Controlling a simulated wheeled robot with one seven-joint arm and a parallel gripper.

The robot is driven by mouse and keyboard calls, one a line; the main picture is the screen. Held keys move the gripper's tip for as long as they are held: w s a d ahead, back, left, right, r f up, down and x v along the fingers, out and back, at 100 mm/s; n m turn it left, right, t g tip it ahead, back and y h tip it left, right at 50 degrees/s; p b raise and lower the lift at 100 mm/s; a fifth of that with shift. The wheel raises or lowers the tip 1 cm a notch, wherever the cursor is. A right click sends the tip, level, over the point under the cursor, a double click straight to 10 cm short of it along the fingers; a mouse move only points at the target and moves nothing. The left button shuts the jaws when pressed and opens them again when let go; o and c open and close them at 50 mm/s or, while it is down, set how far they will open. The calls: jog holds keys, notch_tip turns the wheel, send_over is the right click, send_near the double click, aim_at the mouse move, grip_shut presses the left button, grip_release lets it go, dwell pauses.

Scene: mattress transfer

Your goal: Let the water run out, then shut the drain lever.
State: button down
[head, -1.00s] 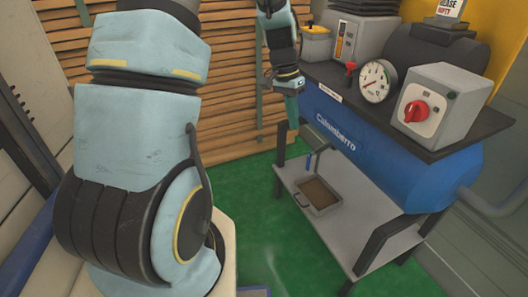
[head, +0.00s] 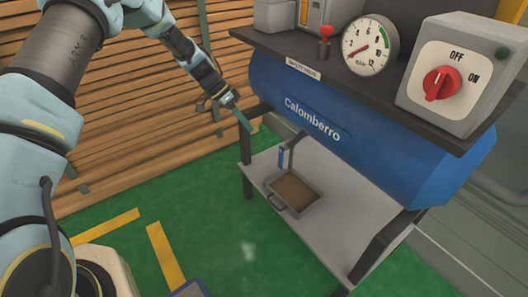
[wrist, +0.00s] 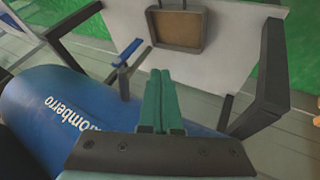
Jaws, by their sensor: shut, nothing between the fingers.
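The blue drain lever (head: 281,157) hangs below the left end of the blue tank (head: 340,135), above the shelf. It also shows in the wrist view (wrist: 127,53), left of my fingertips and apart from them. A drain tray (head: 270,200) with brown contents sits on the shelf beside the lever; in the wrist view the tray (wrist: 152,27) is ahead of the fingers. I cannot make out a water stream. My gripper (head: 244,122) is left of the tank's end, higher than the lever. Its green fingers (wrist: 160,75) are shut and empty.
The grey shelf (head: 335,220) is bare around the tray, with dark legs (head: 385,245) at its corners. Above the tank are a red valve (head: 325,45), a pressure gauge (head: 370,45) and a switch box (head: 460,75). Green floor (head: 220,225) is open in front.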

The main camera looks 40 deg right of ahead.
aim_at(281, 158)
jog(key=shift+f, duration=0.1)
jog(key=s+d+f+p, duration=0.1)
jog(key=s+d+f, duration=0.2)
jog(key=s+f, duration=0.4)
jog(key=shift+s+f, duration=0.4)
jog(key=shift+s, duration=0.6)
jog(key=shift+d+f, duration=0.15)
